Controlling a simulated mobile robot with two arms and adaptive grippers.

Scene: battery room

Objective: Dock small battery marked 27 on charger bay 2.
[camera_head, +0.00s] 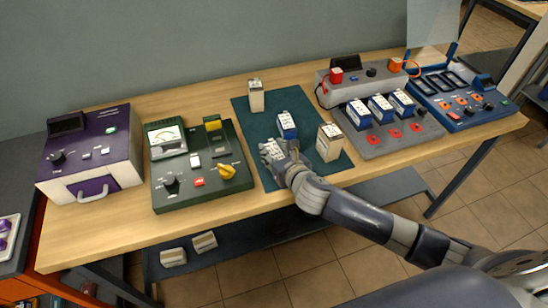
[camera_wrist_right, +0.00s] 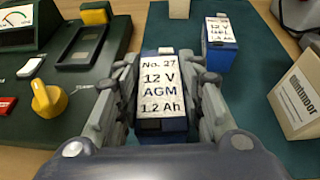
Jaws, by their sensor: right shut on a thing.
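The small battery marked No. 27 (camera_wrist_right: 161,92), blue with a white label, sits between the fingers of my right gripper (camera_wrist_right: 160,108) in the wrist view. In the head view my right gripper (camera_head: 273,151) is low over the front left of the dark green mat (camera_head: 250,127), its fingers mostly hiding the battery. I cannot tell whether the battery touches the mat. A grey unit (camera_head: 375,142) at the right carries three blue, white-topped batteries (camera_head: 380,108) in a row. A blue unit (camera_head: 465,119) beside it has several dark rectangular openings. Bay numbers are unreadable. My left gripper is not in view.
Another small blue battery (camera_head: 287,125) stands just behind my right gripper. A green tester (camera_head: 200,190) and a purple box (camera_head: 100,155) fill the left of the bench.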

